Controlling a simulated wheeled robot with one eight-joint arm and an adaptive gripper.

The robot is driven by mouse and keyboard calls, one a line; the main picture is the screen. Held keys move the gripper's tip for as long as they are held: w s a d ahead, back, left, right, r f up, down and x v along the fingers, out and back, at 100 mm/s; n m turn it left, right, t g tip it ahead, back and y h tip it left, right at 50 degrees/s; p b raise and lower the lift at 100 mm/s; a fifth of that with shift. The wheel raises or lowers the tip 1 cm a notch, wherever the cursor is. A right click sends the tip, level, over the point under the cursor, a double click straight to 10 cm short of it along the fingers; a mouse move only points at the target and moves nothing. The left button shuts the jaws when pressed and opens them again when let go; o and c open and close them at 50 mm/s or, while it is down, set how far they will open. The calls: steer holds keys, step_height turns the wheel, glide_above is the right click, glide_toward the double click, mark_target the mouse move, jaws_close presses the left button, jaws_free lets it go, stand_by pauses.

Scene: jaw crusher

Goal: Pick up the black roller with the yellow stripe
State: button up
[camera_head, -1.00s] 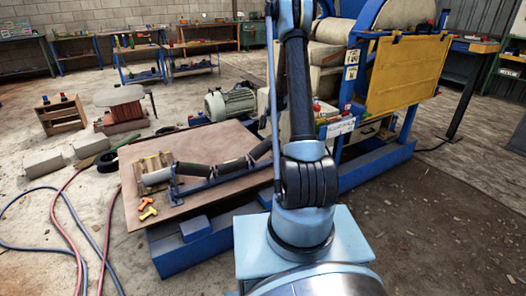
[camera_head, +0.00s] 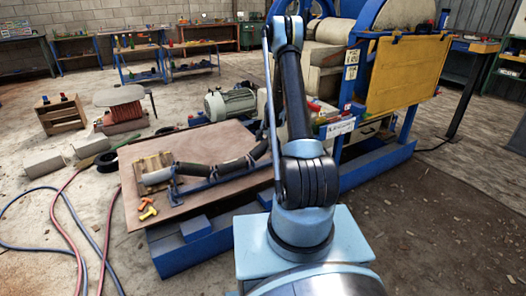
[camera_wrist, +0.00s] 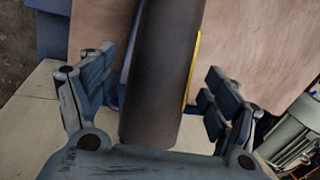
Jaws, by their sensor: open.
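A black roller (camera_wrist: 165,75) fills the middle of the wrist view, running from the top edge down towards my palm. A yellow strip (camera_wrist: 191,70) shows along its right side. My gripper (camera_wrist: 160,68) is open, with one finger on each side of the roller in the picture and gaps between them. I cannot tell whether the roller lies fully between the fingers in depth. In the head view, black rollers (camera_head: 191,169) sit in a row on a blue frame (camera_head: 200,184) on the brown board. The yellow stripe is not clear there, and my gripper is hidden.
The blue crusher (camera_head: 345,110) with a yellow panel is to the right. Hoses (camera_head: 65,215) lie on the left floor.

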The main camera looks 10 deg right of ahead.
mark_target(263, 148)
steer(key=shift+x, duration=1.65)
steer(key=shift+a, duration=0.1)
steer(key=c, duration=1.9)
